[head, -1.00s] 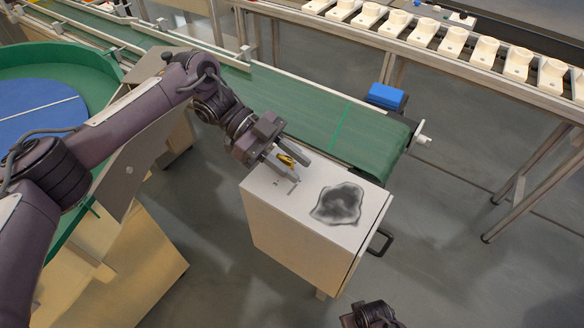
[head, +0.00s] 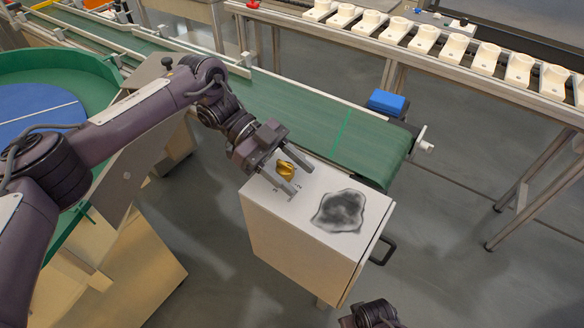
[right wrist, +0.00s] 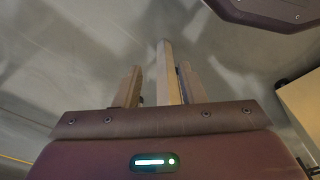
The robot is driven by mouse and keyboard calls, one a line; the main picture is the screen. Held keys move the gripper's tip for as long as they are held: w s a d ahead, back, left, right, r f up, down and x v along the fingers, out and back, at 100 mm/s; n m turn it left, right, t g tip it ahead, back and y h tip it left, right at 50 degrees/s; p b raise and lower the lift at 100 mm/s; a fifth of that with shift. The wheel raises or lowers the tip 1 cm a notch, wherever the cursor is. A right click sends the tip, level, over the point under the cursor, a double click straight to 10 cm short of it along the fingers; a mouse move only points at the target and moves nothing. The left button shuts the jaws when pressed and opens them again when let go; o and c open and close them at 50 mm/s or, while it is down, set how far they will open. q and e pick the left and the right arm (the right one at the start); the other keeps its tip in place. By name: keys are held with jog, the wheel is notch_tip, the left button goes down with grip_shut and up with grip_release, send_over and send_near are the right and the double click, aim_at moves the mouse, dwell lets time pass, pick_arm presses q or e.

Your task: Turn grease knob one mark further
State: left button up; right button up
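The grease knob (head: 286,168) is a gold knob on the white top of a box-shaped cabinet (head: 300,245), near its back left corner. Small dark marks are printed on the panel beside it; they are too small to read surely. My left gripper (head: 301,181) is over the knob, its two fingers spread apart, one on each side. A gap shows between fingers and knob; I cannot tell whether either touches it. My right gripper (right wrist: 160,85) is away from the cabinet, its fingers apart and nothing held. Only part of my right arm shows at the bottom of the head view.
A dark smudge (head: 340,210) covers part of the cabinet top. A black handle (head: 384,250) sticks out on its right side. A green conveyor (head: 310,118) runs behind, with a blue block (head: 388,102) by its edge. A rack of cream holders (head: 455,46) stands farther back.

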aim_at(281, 162)
pick_arm(q)
jog(key=shift+r, duration=0.15)
jog(key=shift+w+a+r, duration=0.15)
jog(key=shift+w+a, duration=0.2)
jog(key=b+v, duration=0.1)
jog(key=v, duration=0.3)
jog(key=shift+w+a, duration=0.1)
jog(key=shift+v, duration=1.25)
pick_arm(e)
jog(key=shift+w+a+r, duration=0.1)
jog(key=shift+a+r, duration=0.05)
jog(key=shift+r, duration=0.55)
jog(key=shift+w+a+r, duration=0.1)
jog(key=shift+w+r, duration=0.05)
jog(key=shift+r, duration=0.5)
jog(key=shift+w+a+r, duration=0.1)
jog(key=shift+a+r, duration=0.05)
jog(key=shift+r, duration=0.55)
jog(key=shift+s, duration=0.1)
